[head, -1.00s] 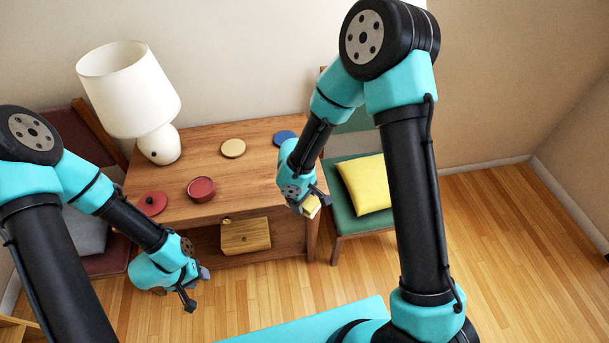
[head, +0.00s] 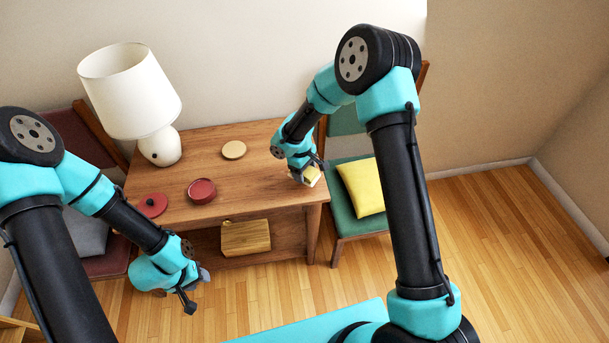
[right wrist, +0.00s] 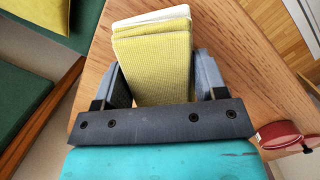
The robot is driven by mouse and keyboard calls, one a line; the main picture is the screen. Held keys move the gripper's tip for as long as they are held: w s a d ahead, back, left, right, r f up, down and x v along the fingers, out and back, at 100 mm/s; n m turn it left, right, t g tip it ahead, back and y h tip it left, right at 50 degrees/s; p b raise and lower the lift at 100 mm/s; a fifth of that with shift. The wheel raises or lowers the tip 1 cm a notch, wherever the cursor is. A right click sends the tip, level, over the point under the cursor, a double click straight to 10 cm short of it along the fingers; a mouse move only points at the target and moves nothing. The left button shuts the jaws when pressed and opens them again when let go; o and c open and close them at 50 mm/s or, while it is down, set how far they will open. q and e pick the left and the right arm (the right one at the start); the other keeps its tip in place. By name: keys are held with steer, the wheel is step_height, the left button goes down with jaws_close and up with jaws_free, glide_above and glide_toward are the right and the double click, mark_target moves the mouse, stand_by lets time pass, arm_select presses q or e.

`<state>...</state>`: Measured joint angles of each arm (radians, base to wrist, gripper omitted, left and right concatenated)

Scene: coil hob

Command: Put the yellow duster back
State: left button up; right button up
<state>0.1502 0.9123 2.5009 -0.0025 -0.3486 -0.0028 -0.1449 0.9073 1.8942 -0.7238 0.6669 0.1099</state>
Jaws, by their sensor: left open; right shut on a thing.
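The yellow duster (head: 313,179) is a folded cloth at the right front part of the wooden table (head: 255,180). My right gripper (head: 307,174) is shut on it. In the right wrist view the duster (right wrist: 155,65) shows between the two fingers, its folded layers and a pale edge at the far end, with the wooden tabletop (right wrist: 245,65) behind it. I cannot tell whether it touches the tabletop. My left gripper (head: 196,290) is open and empty, low in front of the table's left part.
On the table stand a white lamp (head: 160,146), an open red pot (head: 202,184), a red lid (head: 152,205) and a beige disc (head: 233,150). A wooden box (head: 246,238) sits on the shelf below. A green chair with a yellow cushion (head: 363,188) stands to the right.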

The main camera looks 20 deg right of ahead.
mark_target(305, 175)
steer(key=shift+w, duration=0.3)
steer(key=shift+w+d+f, duration=0.1)
steer(key=shift+f, duration=1.7)
steer(key=o, duration=0.9)
steer(key=shift+f, duration=0.1)
steer(key=r, duration=0.4)
steer(key=w+r, duration=0.1)
steer(key=r, duration=0.3)
steer(key=a+r, duration=0.1)
steer(key=r, duration=0.3)
steer(key=shift+w+a+r, duration=0.1)
steer(key=shift+w, duration=0.1)
